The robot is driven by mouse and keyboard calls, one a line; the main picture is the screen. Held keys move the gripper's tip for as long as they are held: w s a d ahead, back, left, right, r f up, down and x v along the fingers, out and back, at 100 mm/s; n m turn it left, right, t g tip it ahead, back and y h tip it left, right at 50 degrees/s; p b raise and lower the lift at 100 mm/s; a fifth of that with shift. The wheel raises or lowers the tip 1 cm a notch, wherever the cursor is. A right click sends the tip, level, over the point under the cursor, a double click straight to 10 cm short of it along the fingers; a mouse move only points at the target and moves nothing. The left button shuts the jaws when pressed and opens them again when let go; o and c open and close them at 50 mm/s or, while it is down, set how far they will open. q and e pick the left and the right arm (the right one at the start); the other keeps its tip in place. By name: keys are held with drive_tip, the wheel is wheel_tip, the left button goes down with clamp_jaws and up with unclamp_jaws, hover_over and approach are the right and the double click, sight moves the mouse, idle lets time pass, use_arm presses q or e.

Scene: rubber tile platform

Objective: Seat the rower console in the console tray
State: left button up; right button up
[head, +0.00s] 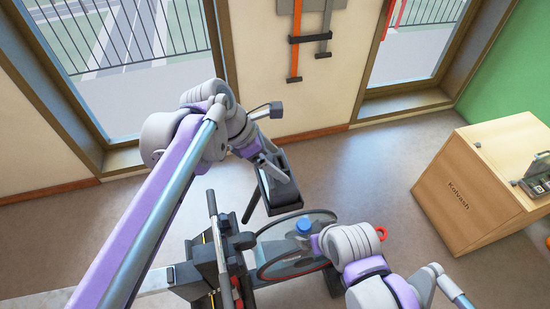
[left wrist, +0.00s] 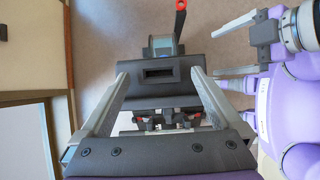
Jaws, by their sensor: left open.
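A dark box-shaped part with a raised rim (head: 284,207) sits above the rowing machine's flywheel (head: 322,262); it looks like the console tray. My left gripper (head: 284,174) is open right over it. In the left wrist view, the open fingers (left wrist: 160,100) stand on either side of a dark panel with a rectangular slot (left wrist: 158,73); I cannot tell whether this is the console or the tray. Contact with the fingers is unclear. My right arm is at the lower right in the head view; its fingertips cannot be made out.
A blue cap (head: 303,227) shows above the flywheel. A wooden box marked Kolvash (head: 455,190) stands at the right with a grey device (head: 538,180) on it. The floor before the wall is clear.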

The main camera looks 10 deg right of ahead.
use_arm(q)
drive_tip(key=shift+r, duration=0.1)
drive_tip(key=v, duration=1)
drive_tip(key=shift+a+r, duration=0.15)
drive_tip(key=shift+r, duration=0.1)
drive_tip(key=s+a+f+m+t+y, duration=0.2)
drive_tip(key=s+a+f+m+y, duration=0.1)
drive_tip(key=s+a+f+m, duration=0.4)
drive_tip(key=s+a+f+m+t+y, duration=0.3)
drive_tip(key=s+a+f+m, duration=0.3)
drive_tip(key=a+f+m, duration=0.5)
drive_tip(key=a+f, duration=0.4)
drive_tip(key=f, duration=0.1)
drive_tip(key=shift+s+a+f, duration=0.3)
drive_tip(key=shift+s+a, duration=0.05)
drive_tip(key=shift+s, duration=0.05)
